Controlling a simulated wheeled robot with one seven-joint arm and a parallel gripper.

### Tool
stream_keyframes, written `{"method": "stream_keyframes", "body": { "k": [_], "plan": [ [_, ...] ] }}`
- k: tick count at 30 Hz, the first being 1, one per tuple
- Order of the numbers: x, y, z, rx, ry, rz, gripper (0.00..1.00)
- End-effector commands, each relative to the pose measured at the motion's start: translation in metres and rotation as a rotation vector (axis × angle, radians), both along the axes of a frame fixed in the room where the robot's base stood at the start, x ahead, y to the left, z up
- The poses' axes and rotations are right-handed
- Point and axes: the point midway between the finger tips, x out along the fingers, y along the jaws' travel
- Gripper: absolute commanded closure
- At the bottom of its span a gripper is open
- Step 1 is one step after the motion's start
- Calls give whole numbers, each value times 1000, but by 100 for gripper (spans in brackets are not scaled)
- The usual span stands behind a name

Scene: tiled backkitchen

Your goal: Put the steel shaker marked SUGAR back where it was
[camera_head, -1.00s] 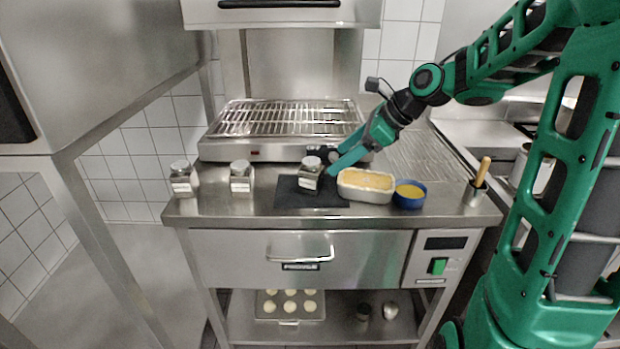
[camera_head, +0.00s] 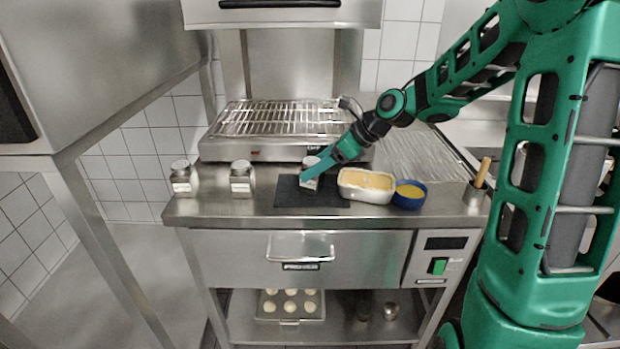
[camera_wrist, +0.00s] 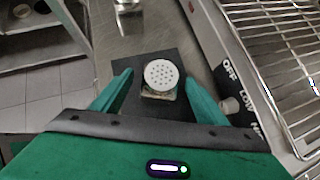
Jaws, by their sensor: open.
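A steel shaker (camera_head: 309,184) stands on a dark mat (camera_head: 285,194) on the steel counter, partly hidden behind my gripper. In the wrist view its round perforated lid (camera_wrist: 161,74) lies between my two fingers. My gripper (camera_head: 314,172) is open, with a finger on either side of this shaker; I cannot tell whether they touch it. Two similar steel shakers stand to the left on the counter, one at the far left (camera_head: 183,180) and one nearer the mat (camera_head: 241,181). Labels are too small to read, so I cannot tell which says SUGAR.
A white dish (camera_head: 366,194) with yellow-orange contents and a blue bowl (camera_head: 409,203) stand close right of the mat. A steel pot with a wooden handle (camera_head: 473,193) is at the right edge. A grill (camera_head: 275,152) stands behind. The counter between the two left shakers is clear.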

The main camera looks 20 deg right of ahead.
Motion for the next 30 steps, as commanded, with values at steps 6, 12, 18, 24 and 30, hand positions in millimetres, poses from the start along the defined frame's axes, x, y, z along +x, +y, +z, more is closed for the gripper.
{"method": "stream_keyframes", "body": {
  "k": [6, 12, 18, 24, 30],
  "plan": [
    [12, 13, -18, -1, 1, 1, 33],
    [12, 13, -18, -2, 0, 1, 33],
    [12, 13, -18, -1, 0, 1, 78],
    [12, 13, -18, -1, -2, 1, 85],
    [13, 13, -14, -1, -2, 1, 85]
  ]
}}
